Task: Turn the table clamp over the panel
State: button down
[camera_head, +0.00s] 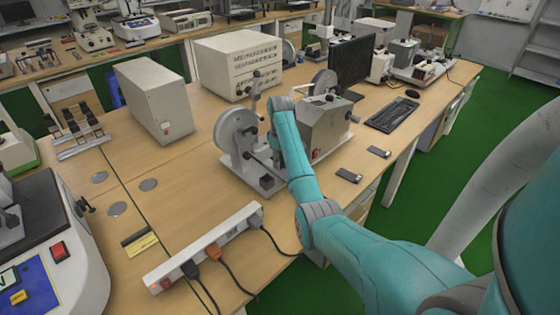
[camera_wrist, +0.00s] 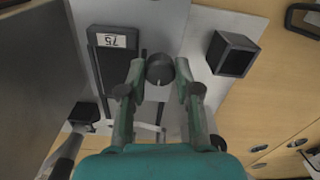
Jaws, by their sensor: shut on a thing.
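In the wrist view my gripper (camera_wrist: 160,72) has its two green fingers on either side of a dark round knob (camera_wrist: 160,68) and is shut on it. The knob seems to be the handle of the table clamp; the part it belongs to is largely hidden. A light metal plate (camera_wrist: 190,20), perhaps the panel, lies behind the knob. In the head view my teal arm reaches to the bench machine with a grey wheel (camera_head: 235,132) and a light base plate (camera_head: 262,184). My arm hides the fingertips and the clamp there.
A dark block labelled 75 (camera_wrist: 114,40) and a black square tube (camera_wrist: 231,53) flank the fingers. A grey box-shaped unit (camera_head: 326,125) stands right of my arm. A power strip (camera_head: 205,245) with cables lies in front. Bare wooden tabletop (camera_head: 190,185) shows to the left.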

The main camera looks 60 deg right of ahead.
jog(key=m, duration=1.3)
jog(key=shift+m, duration=2.2)
jog(key=c, duration=0.8)
grip_release()
